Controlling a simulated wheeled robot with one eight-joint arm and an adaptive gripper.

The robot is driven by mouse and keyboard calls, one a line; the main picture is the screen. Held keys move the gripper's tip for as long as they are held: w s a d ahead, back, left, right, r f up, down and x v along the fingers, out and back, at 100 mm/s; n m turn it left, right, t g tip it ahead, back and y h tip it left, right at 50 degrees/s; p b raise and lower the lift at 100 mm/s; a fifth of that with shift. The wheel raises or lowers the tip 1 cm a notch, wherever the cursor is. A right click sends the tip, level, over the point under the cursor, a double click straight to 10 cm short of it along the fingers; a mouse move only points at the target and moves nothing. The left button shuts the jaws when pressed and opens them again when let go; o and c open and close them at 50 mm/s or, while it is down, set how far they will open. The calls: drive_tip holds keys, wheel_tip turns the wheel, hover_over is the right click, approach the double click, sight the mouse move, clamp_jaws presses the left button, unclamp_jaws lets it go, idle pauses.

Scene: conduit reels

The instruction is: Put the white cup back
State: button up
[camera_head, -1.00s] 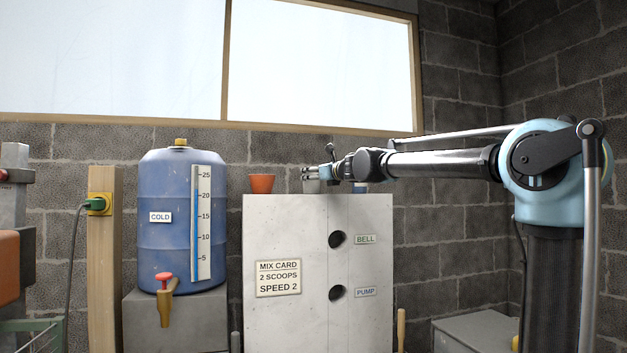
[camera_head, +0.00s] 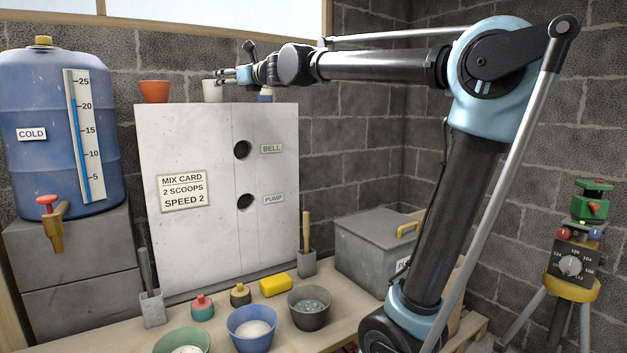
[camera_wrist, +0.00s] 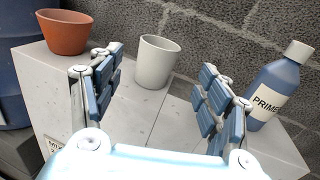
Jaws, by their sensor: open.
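The white cup (camera_head: 212,91) stands upright on top of the grey cabinet (camera_head: 190,128), between an orange pot (camera_head: 155,91) and a blue bottle (camera_head: 266,95). In the wrist view the white cup (camera_wrist: 156,62) is just beyond my gripper (camera_wrist: 158,95), centred slightly left between its spread fingers. My gripper (camera_head: 222,76) is open and empty, and reaches in from the right at the cup's rim height. I cannot tell whether a finger touches the cup.
In the wrist view the orange pot (camera_wrist: 64,32) stands close to the left fingers and the bottle labelled PRIMER (camera_wrist: 269,85) to the right. A block wall (camera_wrist: 215,30) rises behind. Below, the bench holds bowls (camera_head: 252,328), a yellow sponge (camera_head: 275,285) and a grey box (camera_head: 372,250).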

drive_tip(key=d+f+m+t+h, duration=0.1)
drive_tip(key=d+f+m+h, duration=0.3)
drive_tip(key=d+f+m, duration=0.5)
drive_tip(key=d+f+m+t+h, duration=0.1)
drive_tip(key=d+f+m+h, duration=0.35)
drive_tip(key=d, duration=0.85)
drive_tip(key=d+f+m+h, duration=0.5)
drive_tip(key=d+m, duration=0.5)
drive_tip(key=s+d+f+m+g+h, duration=0.1)
drive_tip(key=s+d+f+m+g, duration=0.1)
drive_tip(key=s+d+f+m, duration=0.5)
drive_tip(key=s+d+f+m+g+h, duration=0.1)
drive_tip(key=s+d+f+m+g, duration=0.3)
drive_tip(key=f, duration=0.6)
drive_tip(key=s+d+f+m+g+h, duration=0.1)
drive_tip(key=s+d+f+m, duration=0.25)
drive_tip(key=s+f, duration=0.4)
drive_tip(key=s+a+f+m+g+y, duration=0.1)
drive_tip(key=s+f+m+g, duration=0.1)
drive_tip(key=s+f+m, duration=0.2)
drive_tip(key=s+a+f+m+g+y, duration=0.2)
drive_tip(key=s+f+m+g, duration=0.1)
drive_tip(key=s+f, duration=0.8)
drive_tip(key=shift+a+f+m, duration=0.15)
drive_tip(key=shift+a+m, duration=0.05)
drive_tip(key=shift+m, duration=0.2)
drive_tip(key=shift+s+y, duration=0.1)
drive_tip(key=shift+y, duration=0.15)
drive_tip(key=shift+c, duration=0.6)
